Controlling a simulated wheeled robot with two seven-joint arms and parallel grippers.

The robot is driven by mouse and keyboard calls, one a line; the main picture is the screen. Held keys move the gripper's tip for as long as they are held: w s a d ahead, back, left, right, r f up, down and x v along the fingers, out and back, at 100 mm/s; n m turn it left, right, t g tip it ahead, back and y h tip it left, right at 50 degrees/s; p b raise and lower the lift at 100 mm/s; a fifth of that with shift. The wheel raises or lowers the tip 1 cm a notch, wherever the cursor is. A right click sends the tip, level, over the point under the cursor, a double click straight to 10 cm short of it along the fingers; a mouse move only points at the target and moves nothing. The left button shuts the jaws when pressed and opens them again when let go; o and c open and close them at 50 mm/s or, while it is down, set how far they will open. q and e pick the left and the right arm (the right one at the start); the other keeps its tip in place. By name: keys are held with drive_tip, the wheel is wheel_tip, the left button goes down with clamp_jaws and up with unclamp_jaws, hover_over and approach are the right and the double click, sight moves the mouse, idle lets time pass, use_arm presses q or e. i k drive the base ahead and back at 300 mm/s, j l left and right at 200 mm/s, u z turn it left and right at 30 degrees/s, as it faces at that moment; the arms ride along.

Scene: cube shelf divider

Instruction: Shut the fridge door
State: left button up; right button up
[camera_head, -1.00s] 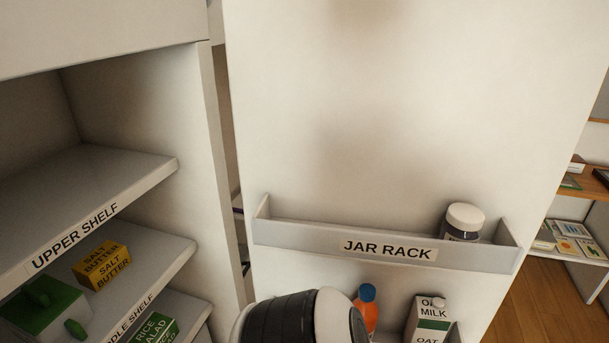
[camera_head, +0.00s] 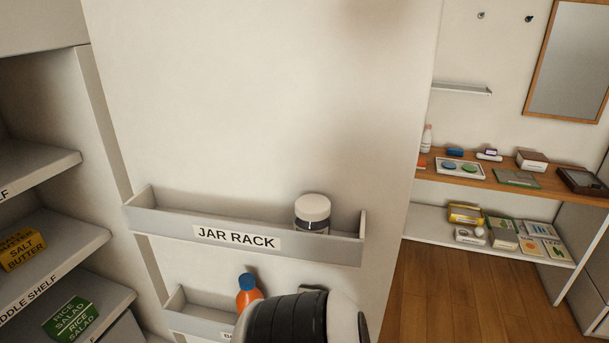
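The fridge door (camera_head: 260,110) stands open, its inner side facing me. It carries a jar rack (camera_head: 160,221) with a white-lidded jar (camera_head: 312,213) in it. A lower rack (camera_head: 195,322) holds an orange bottle with a blue cap (camera_head: 248,290). The open fridge body (camera_head: 85,150) is at the left. A rounded black and white arm part of mine is at the bottom centre, in front of the lower rack and hiding part of it. Neither gripper's fingers show.
The fridge's shelves hold a yellow salt butter box (camera_head: 22,249) and a green rice salad box (camera_head: 70,320). A wooden shelf unit (camera_head: 500,183) with several small items stands at the right. Wooden floor (camera_head: 440,290) is free between door and unit.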

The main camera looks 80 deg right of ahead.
sight(223, 114)
drive_tip(key=k+l, duration=1)
drive_tip(key=k, duration=0.25)
